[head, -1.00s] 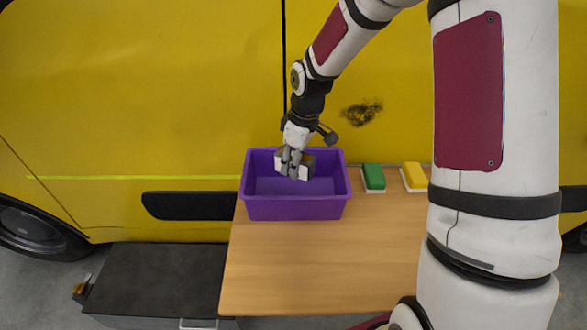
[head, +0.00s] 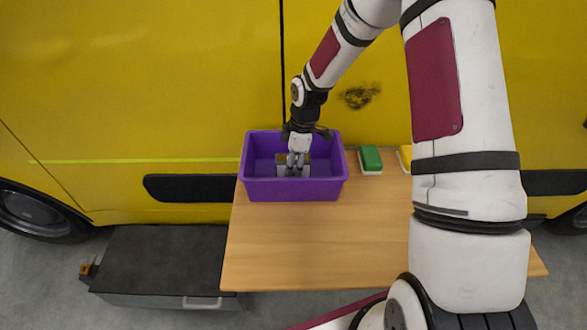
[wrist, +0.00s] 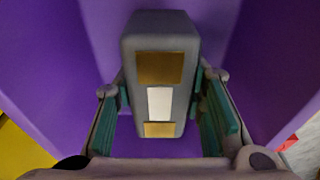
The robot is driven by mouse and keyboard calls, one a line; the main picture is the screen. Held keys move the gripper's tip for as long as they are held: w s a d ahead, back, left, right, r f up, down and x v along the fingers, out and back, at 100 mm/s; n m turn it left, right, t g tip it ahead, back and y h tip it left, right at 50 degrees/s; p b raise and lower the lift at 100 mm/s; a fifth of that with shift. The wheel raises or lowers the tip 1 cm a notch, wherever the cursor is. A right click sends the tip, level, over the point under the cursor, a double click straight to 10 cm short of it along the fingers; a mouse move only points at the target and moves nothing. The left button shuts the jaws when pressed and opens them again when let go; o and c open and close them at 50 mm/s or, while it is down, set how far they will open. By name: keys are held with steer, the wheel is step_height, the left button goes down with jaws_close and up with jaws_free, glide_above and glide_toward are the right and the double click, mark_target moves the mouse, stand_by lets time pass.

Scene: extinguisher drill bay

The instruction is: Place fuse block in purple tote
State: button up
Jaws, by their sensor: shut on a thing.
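The purple tote (head: 295,190) stands on the wooden table, close to the yellow vehicle; its purple walls (wrist: 265,60) fill most of the wrist view. My gripper (head: 296,168) reaches down inside the tote in the head view. The fuse block (wrist: 160,72), a grey block with two brown-gold patches and a white one, sits between my gripper's (wrist: 163,110) teal-padded fingers, which are shut on it. In the head view the fuse block (head: 284,169) shows partly beside the fingers, within the tote's walls. I cannot tell whether it touches the tote's floor.
The table (head: 300,245) is clear in front of the tote. A green sponge-like block (head: 370,157) and a yellow one (head: 405,156) lie right of the tote. The yellow vehicle (head: 140,80) stands close behind. A dark box (head: 160,265) is on the floor at left.

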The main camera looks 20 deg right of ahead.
steer(key=shift+f, duration=1.2)
steer(key=shift+f, duration=0.1)
steer(key=o, duration=1.3)
